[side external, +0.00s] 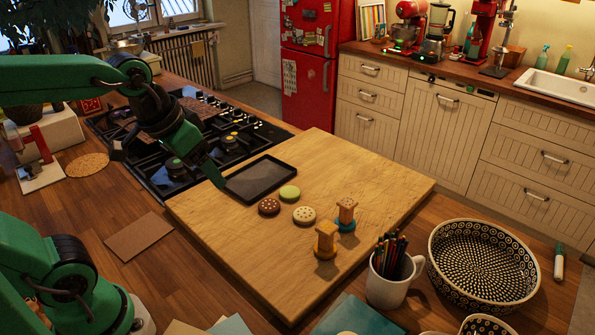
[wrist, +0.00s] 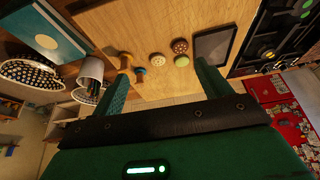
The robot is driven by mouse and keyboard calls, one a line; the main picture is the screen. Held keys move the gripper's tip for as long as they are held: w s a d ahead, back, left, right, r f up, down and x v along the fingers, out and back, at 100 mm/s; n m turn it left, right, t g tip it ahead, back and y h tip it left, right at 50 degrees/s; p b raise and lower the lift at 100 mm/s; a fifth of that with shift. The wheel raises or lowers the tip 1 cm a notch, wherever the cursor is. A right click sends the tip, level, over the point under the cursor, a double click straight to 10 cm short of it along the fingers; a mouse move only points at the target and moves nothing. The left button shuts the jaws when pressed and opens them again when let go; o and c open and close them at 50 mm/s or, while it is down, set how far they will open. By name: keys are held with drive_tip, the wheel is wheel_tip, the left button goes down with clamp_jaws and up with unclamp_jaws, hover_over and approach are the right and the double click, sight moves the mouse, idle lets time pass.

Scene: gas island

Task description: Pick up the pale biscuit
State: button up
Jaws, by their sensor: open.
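The pale biscuit (side external: 304,215) is round and cream with dark dots. It lies flat on the wooden board (side external: 370,165), next to a brown biscuit (side external: 269,206) and a green one (side external: 289,193). In the wrist view the pale biscuit (wrist: 158,59) shows between and beyond my fingertips, with the brown biscuit (wrist: 180,46) and the green biscuit (wrist: 182,61) to its right. My gripper (side external: 216,178) is open and empty, above the board's left edge by the dark tray, well left of the biscuits. Its two green fingers (wrist: 162,68) are spread wide in the wrist view.
A dark tray (side external: 260,178) lies on the board behind the biscuits. Two wooden spool-like pieces, one orange-based (side external: 326,240) and one teal-based (side external: 346,214), stand right of the biscuits. The board's right half is clear.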

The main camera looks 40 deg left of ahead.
drive_tip(key=w+f+g, duration=0.1)
drive_tip(key=w+g, duration=0.1)
drive_tip(key=w, duration=0.6)
drive_tip(key=g, duration=0.3)
approach(303, 214)
drive_tip(key=shift+a+f+m, duration=0.1)
drive_tip(key=shift+a+m, duration=0.05)
drive_tip(key=shift+m, duration=0.25)
drive_tip(key=shift+w+f, duration=0.1)
drive_tip(key=shift+f, duration=0.15)
drive_tip(key=shift+f, duration=0.1)
drive_tip(key=shift+f, duration=1.2)
drive_tip(key=shift+f, duration=0.1)
drive_tip(key=shift+f, duration=2.5)
